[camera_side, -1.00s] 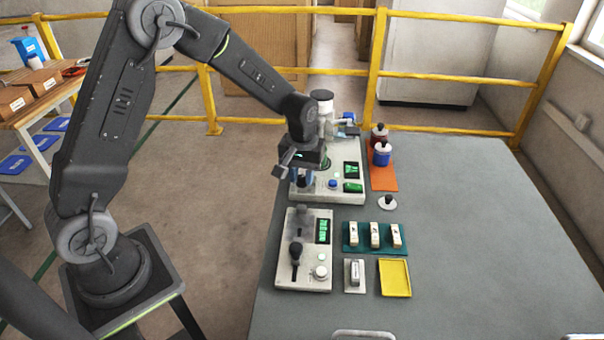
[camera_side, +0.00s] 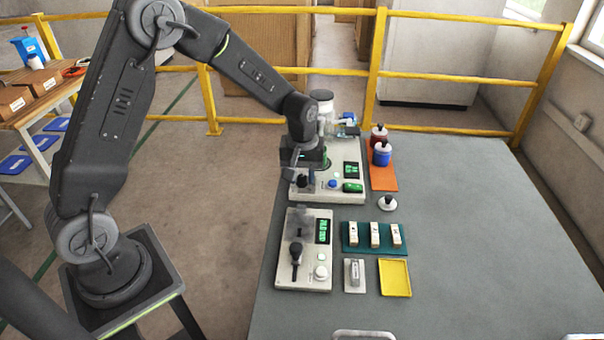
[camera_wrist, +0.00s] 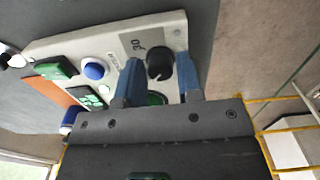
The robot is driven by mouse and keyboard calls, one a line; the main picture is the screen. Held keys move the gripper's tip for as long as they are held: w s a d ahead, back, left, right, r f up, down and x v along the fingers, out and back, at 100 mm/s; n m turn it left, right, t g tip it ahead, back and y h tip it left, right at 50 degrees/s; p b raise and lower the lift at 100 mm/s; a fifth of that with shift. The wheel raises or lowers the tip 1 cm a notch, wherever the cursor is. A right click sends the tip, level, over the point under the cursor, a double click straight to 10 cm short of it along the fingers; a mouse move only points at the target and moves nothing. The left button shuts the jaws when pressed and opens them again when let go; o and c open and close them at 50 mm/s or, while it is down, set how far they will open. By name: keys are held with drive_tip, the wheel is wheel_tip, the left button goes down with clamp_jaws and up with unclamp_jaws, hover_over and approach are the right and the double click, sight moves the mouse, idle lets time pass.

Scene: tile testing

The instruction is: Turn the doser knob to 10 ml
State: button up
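The doser is the pale machine (camera_side: 340,190) at the back of the bench, with a black knob (camera_wrist: 160,62) near its edge. In the wrist view my gripper (camera_wrist: 156,60) has one blue finger on each side of this knob. The fingers lie close to its sides, and I cannot tell whether they touch it. In the side view my gripper (camera_side: 304,180) is low over the doser's left front corner. The green display (camera_side: 351,170) is too small to read; it also shows in the wrist view (camera_wrist: 88,97).
Beside the knob are a blue button (camera_wrist: 95,68) and a green part (camera_wrist: 54,68). A second panel (camera_side: 304,276) with a lever stands in front. Right of these are a teal rack (camera_side: 377,247), a yellow tray (camera_side: 395,279) and jars on an orange mat (camera_side: 383,182). The bench's right is clear.

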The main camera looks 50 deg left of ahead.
sight(302, 176)
drive_tip(key=o, duration=0.4)
drive_tip(key=shift+c, duration=0.2)
wheel_tip(302, 176, up, 14)
drive_tip(key=shift+f, duration=0.1)
idle(0.4)
drive_tip(key=s+d+r+m+t, duration=0.2)
drive_tip(key=s+r+m, duration=0.1)
drive_tip(key=s, duration=0.8)
drive_tip(key=s+d+r+m+t, duration=0.2)
drive_tip(key=s+m, duration=0.4)
drive_tip(key=s, duration=0.6)
drive_tip(key=shift+r+t, duration=0.7)
drive_tip(key=shift+t, duration=0.1)
